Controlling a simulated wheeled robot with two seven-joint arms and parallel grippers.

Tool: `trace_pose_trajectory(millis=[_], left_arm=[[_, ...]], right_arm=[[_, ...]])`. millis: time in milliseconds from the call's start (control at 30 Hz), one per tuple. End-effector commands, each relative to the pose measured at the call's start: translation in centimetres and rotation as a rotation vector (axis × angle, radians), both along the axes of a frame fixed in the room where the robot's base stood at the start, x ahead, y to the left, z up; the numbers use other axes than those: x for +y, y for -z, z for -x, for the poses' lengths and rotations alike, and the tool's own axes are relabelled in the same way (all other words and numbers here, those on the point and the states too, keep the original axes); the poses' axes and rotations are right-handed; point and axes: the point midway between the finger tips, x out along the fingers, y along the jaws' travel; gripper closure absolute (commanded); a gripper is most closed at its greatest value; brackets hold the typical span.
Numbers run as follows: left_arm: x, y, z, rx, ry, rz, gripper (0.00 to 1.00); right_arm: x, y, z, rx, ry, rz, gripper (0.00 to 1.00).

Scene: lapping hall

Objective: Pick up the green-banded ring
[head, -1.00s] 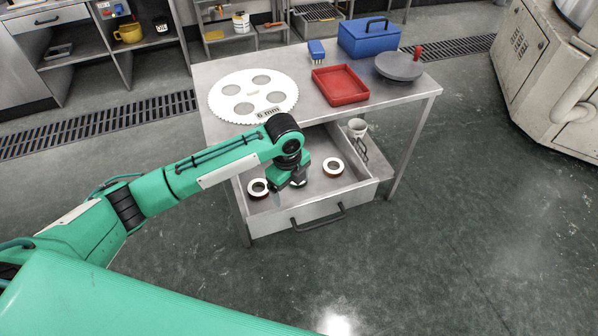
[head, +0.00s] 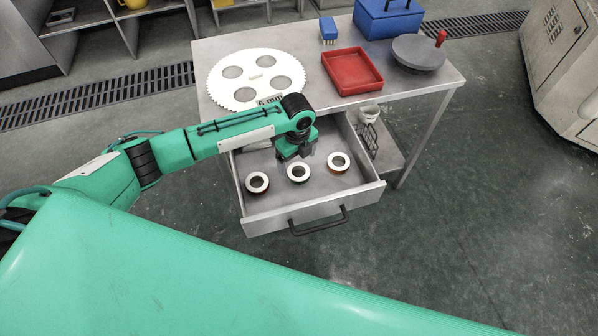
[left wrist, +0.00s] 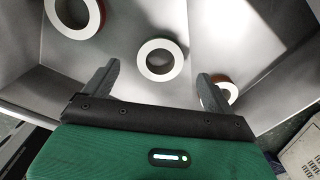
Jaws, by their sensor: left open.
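Three white-faced rings lie flat in a row in the open metal drawer (head: 264,227): a left ring (head: 249,184), a middle ring (head: 290,175) and a right ring (head: 331,164). My left gripper (head: 291,158) hangs over the drawer, just behind the middle ring. In the left wrist view its open jaws (left wrist: 158,69) are empty, with the middle ring seen between the fingertips. My right gripper is out of view.
The drawer sits under a metal table (head: 306,78) bearing a white toothed disc (head: 257,76), red tray (head: 350,86), blue box (head: 385,20), brush (head: 328,38) and grey round plate (head: 416,54).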

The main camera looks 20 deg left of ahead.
Motion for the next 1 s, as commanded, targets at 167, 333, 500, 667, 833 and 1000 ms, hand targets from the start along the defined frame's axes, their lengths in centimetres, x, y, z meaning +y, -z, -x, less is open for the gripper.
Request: trace_pose_trajectory(millis=[167,333,500,667,833,1000], left_arm=[[-0.2,1.2,0.1,0.002,-0.001,0.0,0.11],[-0.5,3.9,0.2,0.003,-0.002,-0.002,0.11],[-0.5,5.4,0.1,0.0,0.0,0.0,0.11],[-0.5,5.5,0.1,-0.001,0.0,0.0,0.11],[-0.5,5.5,0.1,-0.001,0.0,0.0,0.31],[-0.5,5.5,0.1,-0.001,0.0,0.0,0.64]], right_arm=[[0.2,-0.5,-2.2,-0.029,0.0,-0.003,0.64],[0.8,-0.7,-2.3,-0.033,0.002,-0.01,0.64],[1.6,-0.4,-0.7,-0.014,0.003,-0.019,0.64],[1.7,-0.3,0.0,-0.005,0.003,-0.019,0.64],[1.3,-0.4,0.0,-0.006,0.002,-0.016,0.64],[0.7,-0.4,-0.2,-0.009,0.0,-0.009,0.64]])
